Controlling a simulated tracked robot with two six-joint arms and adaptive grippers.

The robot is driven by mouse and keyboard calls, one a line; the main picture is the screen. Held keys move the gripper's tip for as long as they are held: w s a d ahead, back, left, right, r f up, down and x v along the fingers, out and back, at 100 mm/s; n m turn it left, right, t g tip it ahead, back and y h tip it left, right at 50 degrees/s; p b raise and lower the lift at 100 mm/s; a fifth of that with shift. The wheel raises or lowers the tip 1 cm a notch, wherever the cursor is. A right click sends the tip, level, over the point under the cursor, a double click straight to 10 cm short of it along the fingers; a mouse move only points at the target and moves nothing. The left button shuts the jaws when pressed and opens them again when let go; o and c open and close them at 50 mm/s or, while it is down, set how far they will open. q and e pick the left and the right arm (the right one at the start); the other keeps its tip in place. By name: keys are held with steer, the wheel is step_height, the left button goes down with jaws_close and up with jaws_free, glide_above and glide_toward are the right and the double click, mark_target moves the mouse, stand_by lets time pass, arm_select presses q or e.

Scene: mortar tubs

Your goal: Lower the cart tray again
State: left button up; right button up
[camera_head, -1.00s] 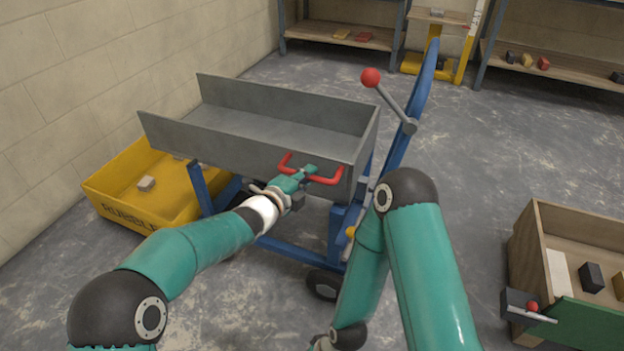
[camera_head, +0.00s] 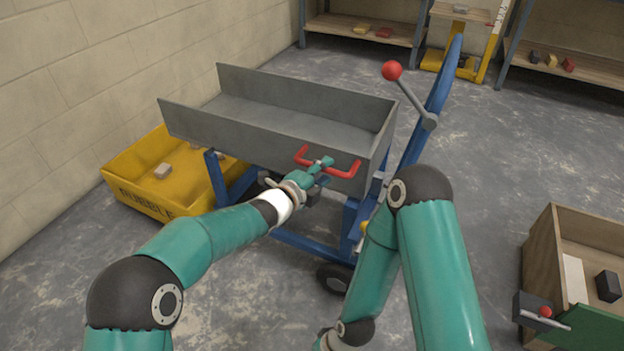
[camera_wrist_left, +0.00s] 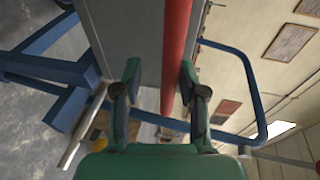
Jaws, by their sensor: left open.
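The cart tray (camera_head: 285,125) is a grey, open-topped metal trough on a blue wheeled frame (camera_head: 300,245). It sits raised above the frame's lower rails, and its inside looks empty. A red handle (camera_head: 345,172) sticks out of its near side. My left gripper (camera_head: 322,170) is at this handle. In the left wrist view, the gripper (camera_wrist_left: 160,85) is open, with the red handle bar (camera_wrist_left: 175,55) between its two fingers, nearer the right one. A lever with a red ball knob (camera_head: 392,71) rises at the cart's right. My right gripper is below the picture's edge.
A yellow rubble bin (camera_head: 150,205) stands left of the cart, near the wall. A wooden box (camera_head: 540,245) with blocks stands at the right. Shelves (camera_head: 365,32) and a yellow stand (camera_head: 440,60) are at the back. The floor between cart and box is clear.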

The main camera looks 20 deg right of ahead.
arm_select(q)
steer(key=v, duration=1.1)
steer(key=shift+s+a, duration=0.15)
steer(key=shift+a, duration=0.2)
